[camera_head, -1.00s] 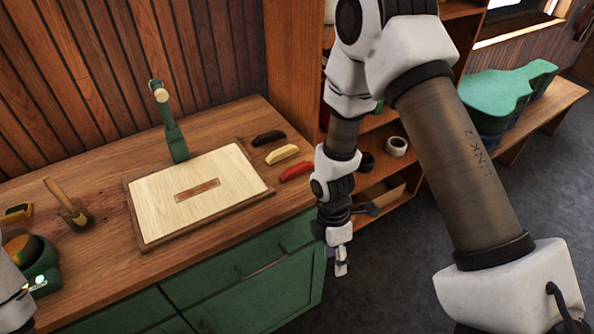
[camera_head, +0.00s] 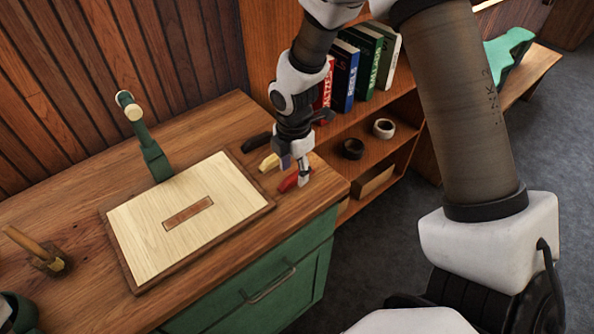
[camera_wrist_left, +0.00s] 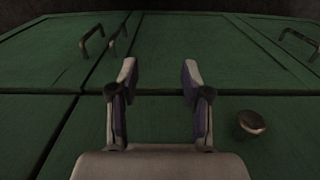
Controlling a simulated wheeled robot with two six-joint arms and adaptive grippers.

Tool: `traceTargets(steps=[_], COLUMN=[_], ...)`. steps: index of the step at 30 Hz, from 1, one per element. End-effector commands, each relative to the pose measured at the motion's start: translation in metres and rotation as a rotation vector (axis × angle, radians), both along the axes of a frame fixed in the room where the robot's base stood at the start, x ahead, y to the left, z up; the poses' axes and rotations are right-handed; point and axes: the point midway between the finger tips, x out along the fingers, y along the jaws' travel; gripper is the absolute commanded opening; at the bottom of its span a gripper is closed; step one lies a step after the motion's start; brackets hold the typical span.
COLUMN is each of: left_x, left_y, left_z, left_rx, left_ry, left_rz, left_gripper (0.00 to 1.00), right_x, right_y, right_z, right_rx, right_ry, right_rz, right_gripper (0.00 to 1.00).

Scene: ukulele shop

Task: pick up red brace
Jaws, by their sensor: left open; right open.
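The red brace (camera_head: 288,181) lies near the right end of the wooden bench, partly hidden by my right gripper. My right gripper (camera_head: 295,180) is open, pointing down at the brace; I cannot tell whether it touches it. A cream brace (camera_head: 268,162) and a black brace (camera_head: 256,142) lie in a row behind the red one, the cream one partly covered by the gripper. My left gripper (camera_wrist_left: 158,80) is open and empty in the left wrist view, in front of green cabinet fronts.
A pale wood panel (camera_head: 150,232) in a dark frame lies left of the braces. A green lamp-like stand (camera_head: 148,148) rises behind it. A shelf with books (camera_head: 362,62) and tape rolls (camera_head: 383,128) stands to the right. A wooden-handled tool (camera_head: 42,252) sits at the left.

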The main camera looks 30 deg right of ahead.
Motion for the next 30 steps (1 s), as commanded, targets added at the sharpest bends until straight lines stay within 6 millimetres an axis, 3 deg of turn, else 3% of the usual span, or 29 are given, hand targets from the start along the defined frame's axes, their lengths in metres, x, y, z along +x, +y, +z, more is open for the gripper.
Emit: traceTargets(steps=[4,11,13,15,16,30], left_x=[0.001,0.001,0.001,0.001,0.001,0.001], left_y=[0.0,0.0,0.0,0.0,0.0,0.0], left_z=[0.004,0.003,0.003,0.003,0.003,0.008], left_rx=[0.0,0.0,0.0,0.0,0.0,0.0], left_ry=[-0.002,-0.002,-0.002,-0.002,-0.002,-0.002], left_rz=[0.0,0.0,0.0,0.0,0.0,0.0], left_gripper=[0.48,0.48,0.48,0.48,0.48,0.48], right_x=[-0.002,-0.001,-0.001,-0.001,-0.001,-0.001], right_y=[0.0,0.001,0.001,0.001,0.001,0.001], right_z=[-0.024,-0.029,-0.029,-0.029,-0.029,-0.024], right_rx=[-0.001,0.0,0.0,0.0,0.0,0.001], right_ry=[0.004,0.0,0.0,0.0,0.0,0.0], right_rz=[0.0,-0.001,-0.001,-0.001,-0.001,-0.002], right_gripper=[0.5,0.5,0.32,0.07,0.01,0.01])
